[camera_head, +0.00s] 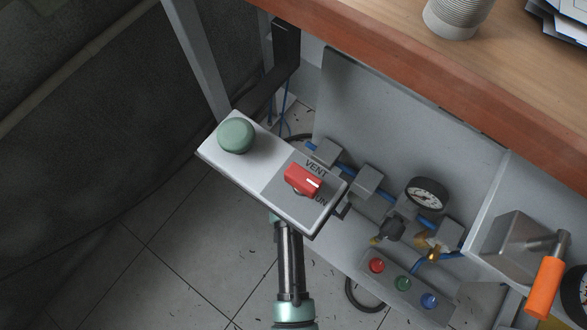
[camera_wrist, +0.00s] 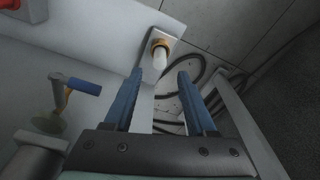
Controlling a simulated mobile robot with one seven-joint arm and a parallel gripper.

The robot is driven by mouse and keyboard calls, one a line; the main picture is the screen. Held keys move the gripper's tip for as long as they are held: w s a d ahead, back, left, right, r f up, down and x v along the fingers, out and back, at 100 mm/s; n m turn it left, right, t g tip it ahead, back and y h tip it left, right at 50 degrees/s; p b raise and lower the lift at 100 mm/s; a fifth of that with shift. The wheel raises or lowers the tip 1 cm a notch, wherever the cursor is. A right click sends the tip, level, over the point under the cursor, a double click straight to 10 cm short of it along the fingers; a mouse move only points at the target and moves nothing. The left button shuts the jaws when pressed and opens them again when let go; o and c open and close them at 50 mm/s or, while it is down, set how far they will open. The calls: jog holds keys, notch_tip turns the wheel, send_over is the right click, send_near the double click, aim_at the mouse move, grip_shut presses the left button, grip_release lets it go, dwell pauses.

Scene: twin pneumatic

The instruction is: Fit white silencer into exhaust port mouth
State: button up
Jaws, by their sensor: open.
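In the wrist view, the white silencer (camera_wrist: 159,65) is a short pale cylinder. Its far end meets a brass ring, the exhaust port mouth (camera_wrist: 161,44), on a light grey bracket. It looks in line with the ring, but how deep it sits cannot be told. My gripper (camera_wrist: 160,74) has its two blue fingers spread apart, one on each side of the silencer's near end, with visible gaps. The head view shows neither silencer nor gripper; the console panel covers that area.
A panel with a green button (camera_head: 236,135) and a red switch (camera_head: 303,180) overhangs my arm. A gauge (camera_head: 427,196), an orange-handled lever (camera_head: 550,285) and coloured lamps stand to the right. In the wrist view, a blue-handled valve (camera_wrist: 84,86) is left and a black hose (camera_wrist: 190,75) lies behind.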

jog(key=shift+s+a+r+p, duration=0.1)
jog(key=shift+r+p, duration=0.15)
jog(key=shift+r, duration=0.5)
jog(key=shift+s+d+r+p, duration=0.1)
jog(key=shift+r+p, duration=0.15)
jog(key=shift+r, duration=0.55)
jog(key=shift+s+a+r+p, duration=0.1)
jog(key=shift+r+p, duration=0.15)
jog(key=shift+r, duration=0.5)
